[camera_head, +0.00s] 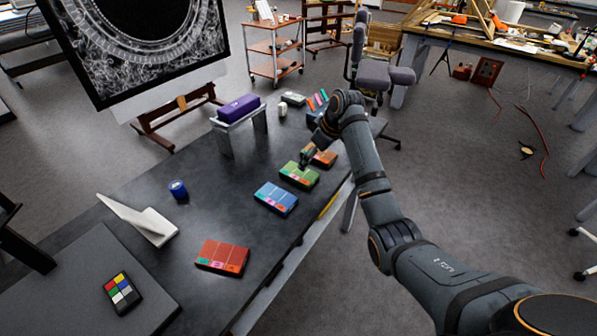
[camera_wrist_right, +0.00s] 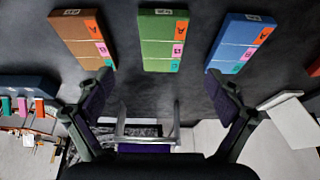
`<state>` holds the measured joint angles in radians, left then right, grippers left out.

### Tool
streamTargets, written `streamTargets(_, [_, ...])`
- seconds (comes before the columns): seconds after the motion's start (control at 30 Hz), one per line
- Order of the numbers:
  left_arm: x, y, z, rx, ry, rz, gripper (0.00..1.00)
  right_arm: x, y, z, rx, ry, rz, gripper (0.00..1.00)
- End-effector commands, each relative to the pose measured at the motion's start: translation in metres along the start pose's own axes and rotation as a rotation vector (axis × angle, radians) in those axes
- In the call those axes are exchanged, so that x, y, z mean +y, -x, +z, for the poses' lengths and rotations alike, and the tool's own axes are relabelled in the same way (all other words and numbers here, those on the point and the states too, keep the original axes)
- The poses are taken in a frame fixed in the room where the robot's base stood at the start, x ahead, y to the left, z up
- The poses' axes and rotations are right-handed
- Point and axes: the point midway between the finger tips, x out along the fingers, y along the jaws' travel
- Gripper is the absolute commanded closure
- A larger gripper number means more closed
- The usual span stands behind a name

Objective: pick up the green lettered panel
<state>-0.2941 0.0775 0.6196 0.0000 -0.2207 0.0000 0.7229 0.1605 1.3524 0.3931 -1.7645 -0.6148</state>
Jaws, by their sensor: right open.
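The green lettered panel (camera_head: 299,175) lies flat on the dark table between the blue and orange panels. My right gripper (camera_head: 308,157) hangs close above the panel's far side in the head view. In the wrist view its two fingers (camera_wrist_right: 160,78) are spread wide, with nothing between them; the panel lies ahead of the gap, not gripped. My left gripper does not show.
The orange panel (camera_head: 321,158) and blue panel (camera_head: 276,198) lie close on either side. A red panel (camera_head: 222,257) is nearer.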

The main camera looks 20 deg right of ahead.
Motion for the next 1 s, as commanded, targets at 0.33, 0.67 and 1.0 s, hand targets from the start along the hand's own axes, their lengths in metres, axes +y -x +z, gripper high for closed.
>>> streamTargets(0.33, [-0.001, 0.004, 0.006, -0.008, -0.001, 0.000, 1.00, -0.001, -0.031, 0.000, -0.001, -0.001, -0.001, 0.08])
streamTargets(0.67, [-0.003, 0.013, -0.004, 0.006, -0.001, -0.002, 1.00, -0.009, -0.078, -0.004, -0.002, -0.002, -0.001, 0.08])
streamTargets(1.0, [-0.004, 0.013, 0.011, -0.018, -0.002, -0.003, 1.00, -0.008, -0.082, -0.003, -0.001, -0.002, 0.001, 0.18])
